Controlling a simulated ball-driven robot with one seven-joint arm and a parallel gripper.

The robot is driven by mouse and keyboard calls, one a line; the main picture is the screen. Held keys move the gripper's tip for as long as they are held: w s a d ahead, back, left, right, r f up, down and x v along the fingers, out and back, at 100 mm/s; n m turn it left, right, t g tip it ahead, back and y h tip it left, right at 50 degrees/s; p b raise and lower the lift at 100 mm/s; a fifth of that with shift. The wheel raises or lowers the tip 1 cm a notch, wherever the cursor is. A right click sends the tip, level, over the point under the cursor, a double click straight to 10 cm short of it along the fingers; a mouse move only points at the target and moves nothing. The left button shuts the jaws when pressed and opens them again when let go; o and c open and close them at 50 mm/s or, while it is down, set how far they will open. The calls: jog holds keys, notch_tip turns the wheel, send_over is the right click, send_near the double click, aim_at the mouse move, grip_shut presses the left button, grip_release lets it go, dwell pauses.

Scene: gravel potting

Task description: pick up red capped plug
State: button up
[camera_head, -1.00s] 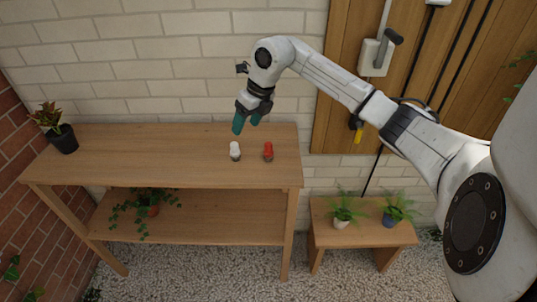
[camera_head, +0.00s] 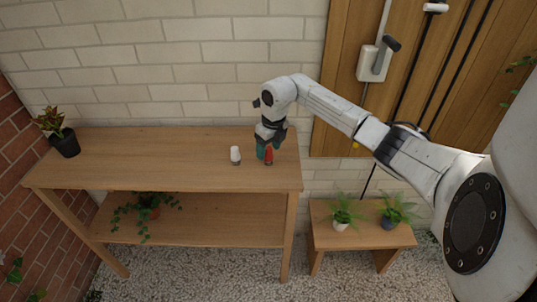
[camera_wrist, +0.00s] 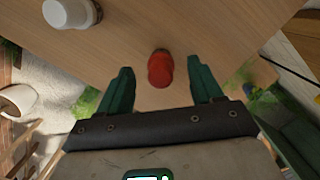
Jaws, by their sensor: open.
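The red capped plug (camera_head: 268,156) stands on the top shelf of the wooden bench, near its right end. It also shows in the wrist view (camera_wrist: 160,69), just ahead of and between the two green fingers. My gripper (camera_head: 265,150) is open, with its fingers low beside and behind the plug in the head view. In the wrist view my gripper (camera_wrist: 160,90) has a clear gap on each side of the plug. The plug's lower part is hidden under its red cap in the wrist view.
A white capped plug (camera_head: 235,155) stands just left of the red one, and also shows in the wrist view (camera_wrist: 70,12). The bench top (camera_head: 150,165) is otherwise clear up to a potted plant (camera_head: 65,142) at the far left. A brick wall stands behind.

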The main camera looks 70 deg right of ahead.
jog(key=shift+f, duration=0.7)
jog(key=shift+c, duration=0.2)
jog(key=c, duration=1)
